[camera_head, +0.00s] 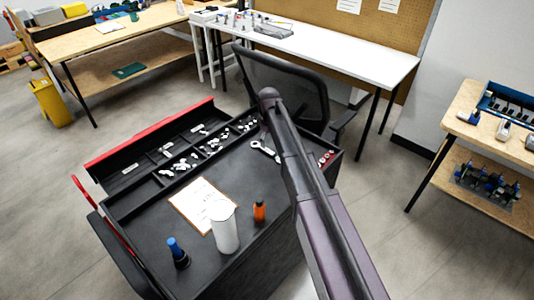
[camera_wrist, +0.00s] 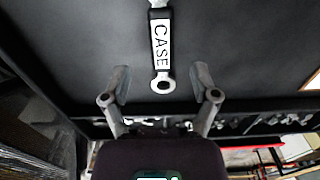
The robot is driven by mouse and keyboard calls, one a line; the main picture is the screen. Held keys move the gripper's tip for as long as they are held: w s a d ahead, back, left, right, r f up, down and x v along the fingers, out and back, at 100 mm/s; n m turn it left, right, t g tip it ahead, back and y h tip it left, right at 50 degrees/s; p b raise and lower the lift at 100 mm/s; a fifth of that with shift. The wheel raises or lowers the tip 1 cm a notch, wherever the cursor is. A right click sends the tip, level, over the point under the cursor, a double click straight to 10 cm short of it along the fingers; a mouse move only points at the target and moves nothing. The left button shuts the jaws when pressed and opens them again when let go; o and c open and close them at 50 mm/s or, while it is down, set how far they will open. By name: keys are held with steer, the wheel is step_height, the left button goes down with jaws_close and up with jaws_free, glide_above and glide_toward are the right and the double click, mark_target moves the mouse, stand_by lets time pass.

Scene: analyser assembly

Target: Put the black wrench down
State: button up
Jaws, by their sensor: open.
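The black wrench lies flat on the dark top of the tool cart. In the wrist view the wrench (camera_wrist: 161,45) has a white panel reading CASE and a ring end towards me. In the head view the wrench (camera_head: 265,151) lies near the cart's far right part, just left of my arm. My gripper (camera_wrist: 160,78) is open, with one finger on either side of the wrench's ring end and a gap on both sides. My gripper cannot be made out in the head view.
The cart top (camera_head: 150,230) also holds a clipboard (camera_head: 201,204), a white cylinder (camera_head: 224,230), an orange bottle (camera_head: 259,211) and a blue-capped black bottle (camera_head: 178,251). Compartments with small white parts line its back. An office chair (camera_head: 285,85) stands behind the cart.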

mark_target(268, 151)
steer(key=shift+f, duration=0.1)
steer(key=shift+f+b, duration=2.5)
steer(key=shift+b, duration=0.1)
jaws_close()
